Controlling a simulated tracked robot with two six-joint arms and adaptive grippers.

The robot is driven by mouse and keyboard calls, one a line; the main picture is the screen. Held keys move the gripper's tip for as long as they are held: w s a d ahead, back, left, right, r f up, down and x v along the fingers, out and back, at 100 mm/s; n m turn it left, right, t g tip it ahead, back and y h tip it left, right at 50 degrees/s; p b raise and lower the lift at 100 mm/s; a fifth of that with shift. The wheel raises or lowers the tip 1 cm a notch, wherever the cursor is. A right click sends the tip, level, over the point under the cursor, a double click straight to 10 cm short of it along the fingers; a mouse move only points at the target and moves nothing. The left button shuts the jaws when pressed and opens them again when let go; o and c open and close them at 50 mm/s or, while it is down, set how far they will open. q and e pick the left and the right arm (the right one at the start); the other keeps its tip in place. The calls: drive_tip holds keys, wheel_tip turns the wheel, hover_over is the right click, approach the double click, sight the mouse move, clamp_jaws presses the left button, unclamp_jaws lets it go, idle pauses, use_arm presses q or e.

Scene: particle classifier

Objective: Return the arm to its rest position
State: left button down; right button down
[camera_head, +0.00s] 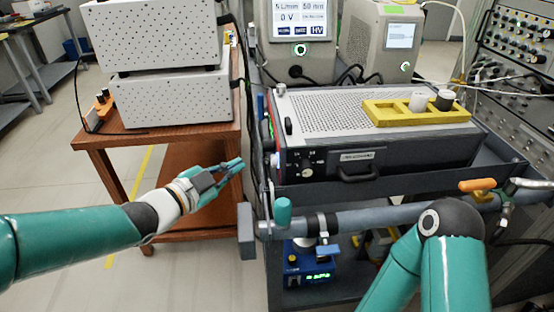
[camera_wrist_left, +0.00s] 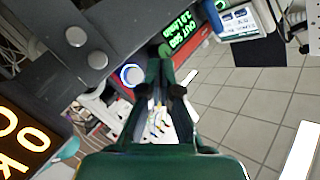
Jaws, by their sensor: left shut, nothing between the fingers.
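My left arm comes in from the left in the head view. Its gripper (camera_head: 232,167) hangs in the air in front of the wooden table (camera_head: 215,115), left of the dark cart. The gripper's teal fingers are shut with nothing held. In the left wrist view the green fingers (camera_wrist_left: 164,50) come together at the tips, with the tiled floor and equipment behind them. My right arm (camera_head: 430,255) is bent at the lower right of the head view; its gripper does not show.
Two white perforated boxes (camera_head: 158,55) are stacked on the table. The cart holds a perforated instrument (camera_head: 340,110) with a yellow holder (camera_head: 385,112) on top. A grey horizontal tube (camera_head: 370,217) runs along the cart's front. Open floor (camera_head: 60,165) lies to the left.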

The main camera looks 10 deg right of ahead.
idle(0.3)
use_arm(q)
drive_tip(key=s+a+f+n+g+y, duration=0.1)
drive_tip(key=s+a+f+n, duration=0.1)
drive_tip(key=f, duration=0.7)
drive_tip(key=s+a+f+n+g+y, duration=0.1)
drive_tip(key=a+f+n+y, duration=0.15)
drive_tip(key=f, duration=0.55)
drive_tip(key=s+a+f+n+g+y, duration=0.1)
drive_tip(key=s+f+n, duration=0.15)
drive_tip(key=f, duration=0.65)
drive_tip(key=s+a+f+n+g+y, duration=0.1)
drive_tip(key=s+f+n+g, duration=0.15)
drive_tip(key=s+f, duration=0.3)
drive_tip(key=s+a+f+n+g+y, duration=0.1)
drive_tip(key=s+a+f+n+g, duration=0.15)
drive_tip(key=s+f, duration=0.35)
drive_tip(key=s+f+n+g+y, duration=0.1)
drive_tip(key=s+f+n+g, duration=0.15)
drive_tip(key=s, duration=0.35)
drive_tip(key=s+f+n+g, duration=0.1)
drive_tip(key=s+f+n, duration=0.1)
drive_tip(key=s+n, duration=0.25)
wheel_tip(320, 180, up, 19)
drive_tip(key=p, duration=1.9)
drive_tip(key=shift+s+a+m, duration=0.2)
drive_tip(key=shift+a+m, duration=0.05)
drive_tip(key=shift+m, duration=0.05)
